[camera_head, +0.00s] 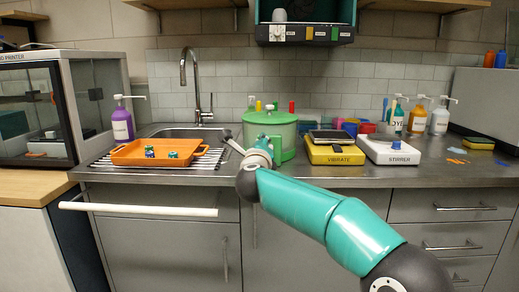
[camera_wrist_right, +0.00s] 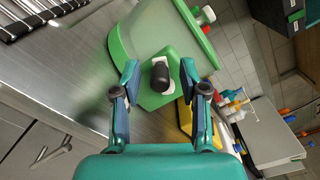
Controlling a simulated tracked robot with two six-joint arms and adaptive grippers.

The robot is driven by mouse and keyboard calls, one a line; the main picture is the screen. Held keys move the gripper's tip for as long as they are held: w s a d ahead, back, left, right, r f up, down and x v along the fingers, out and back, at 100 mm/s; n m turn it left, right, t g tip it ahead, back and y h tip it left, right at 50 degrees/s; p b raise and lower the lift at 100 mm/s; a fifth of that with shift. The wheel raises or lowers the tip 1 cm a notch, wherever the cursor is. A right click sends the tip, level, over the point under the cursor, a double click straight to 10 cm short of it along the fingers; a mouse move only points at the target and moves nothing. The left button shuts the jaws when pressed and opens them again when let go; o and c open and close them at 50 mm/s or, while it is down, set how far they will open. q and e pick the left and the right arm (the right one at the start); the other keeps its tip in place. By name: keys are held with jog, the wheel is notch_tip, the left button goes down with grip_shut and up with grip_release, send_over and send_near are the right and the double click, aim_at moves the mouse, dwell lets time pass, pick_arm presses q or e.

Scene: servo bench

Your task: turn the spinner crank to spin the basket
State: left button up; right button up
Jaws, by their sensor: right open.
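The spinner (camera_head: 284,128) is a pale green tub with a green rim on the steel counter, left of the middle. Its green body (camera_wrist_right: 130,30) fills the upper part of the right wrist view, tilted in the picture. The crank's black knob (camera_wrist_right: 160,77) shows there against the green housing. My right gripper (camera_wrist_right: 160,82) is open, with one finger on each side of the knob and gaps between. In the head view the right arm reaches in from the lower right and its wrist covers the spinner's lower left. My left gripper is not in view.
An orange tray (camera_head: 128,155) with small blue-green items sits on a rack to the left, before the sink. A yellow vibrate unit (camera_head: 335,155) and a white stirrer (camera_head: 389,153) stand close to the right. A towel bar (camera_head: 140,209) runs along the cabinet front.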

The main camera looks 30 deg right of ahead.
jog(key=shift+a, duration=0.1)
jog(key=v, duration=1.2)
jog(key=shift+f, duration=0.1)
